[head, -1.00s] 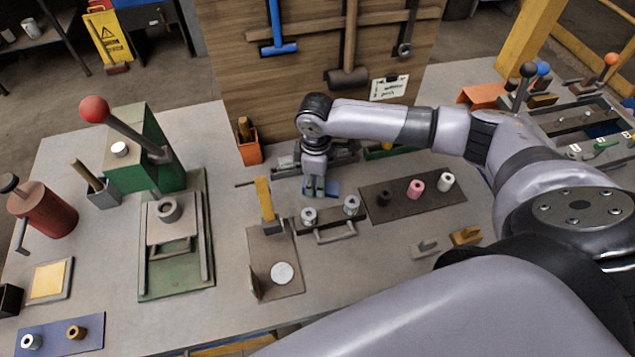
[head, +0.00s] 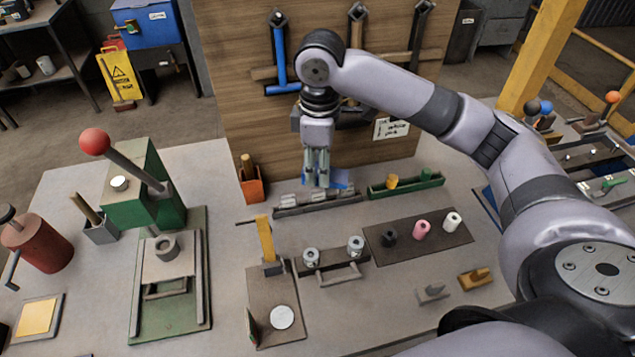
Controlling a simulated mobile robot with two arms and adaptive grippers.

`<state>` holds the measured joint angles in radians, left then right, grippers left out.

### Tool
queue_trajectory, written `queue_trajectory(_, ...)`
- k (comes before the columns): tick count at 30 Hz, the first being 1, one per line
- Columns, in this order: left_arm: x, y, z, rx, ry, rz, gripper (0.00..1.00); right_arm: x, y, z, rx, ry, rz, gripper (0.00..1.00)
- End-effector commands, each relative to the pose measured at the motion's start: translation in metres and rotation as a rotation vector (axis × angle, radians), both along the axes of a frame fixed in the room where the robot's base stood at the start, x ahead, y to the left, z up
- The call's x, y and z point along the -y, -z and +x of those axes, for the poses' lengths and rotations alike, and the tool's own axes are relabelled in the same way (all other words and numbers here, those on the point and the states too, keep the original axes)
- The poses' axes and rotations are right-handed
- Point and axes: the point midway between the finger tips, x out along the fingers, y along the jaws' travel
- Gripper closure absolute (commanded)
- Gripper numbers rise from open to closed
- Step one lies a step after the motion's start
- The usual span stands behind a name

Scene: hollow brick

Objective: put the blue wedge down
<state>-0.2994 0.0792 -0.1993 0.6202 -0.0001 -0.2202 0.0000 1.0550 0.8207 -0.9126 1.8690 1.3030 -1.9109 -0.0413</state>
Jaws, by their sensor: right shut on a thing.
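My right gripper (head: 318,181) points straight down in front of the wooden tool board. It is shut on the blue wedge (head: 341,180), which shows beside and behind the fingertips. The fingers hide part of the wedge. The wedge appears above the back of the bench, over or just behind the grey tray (head: 330,207); the exact gap to the surface cannot be told. My left gripper is not in view.
A green tray (head: 408,189) with yellow and green pieces lies right of the grey tray. An orange bin (head: 252,188) stands to the left. A dark mat (head: 400,252) holds several spools. Grey (head: 433,294) and yellow (head: 475,279) wedges lie at front right, with bare bench around them.

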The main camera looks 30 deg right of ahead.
Motion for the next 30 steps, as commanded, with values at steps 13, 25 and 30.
queue_trajectory(13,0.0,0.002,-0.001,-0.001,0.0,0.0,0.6,-0.006,-0.009,-0.009,0.005,0.09,-0.005,1.0)
queue_trajectory(25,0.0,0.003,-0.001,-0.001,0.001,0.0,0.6,-0.035,0.013,-0.062,0.017,0.595,-0.005,1.0)
queue_trajectory(30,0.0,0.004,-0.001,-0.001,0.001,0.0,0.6,-0.044,0.021,-0.085,0.009,0.781,-0.002,1.0)
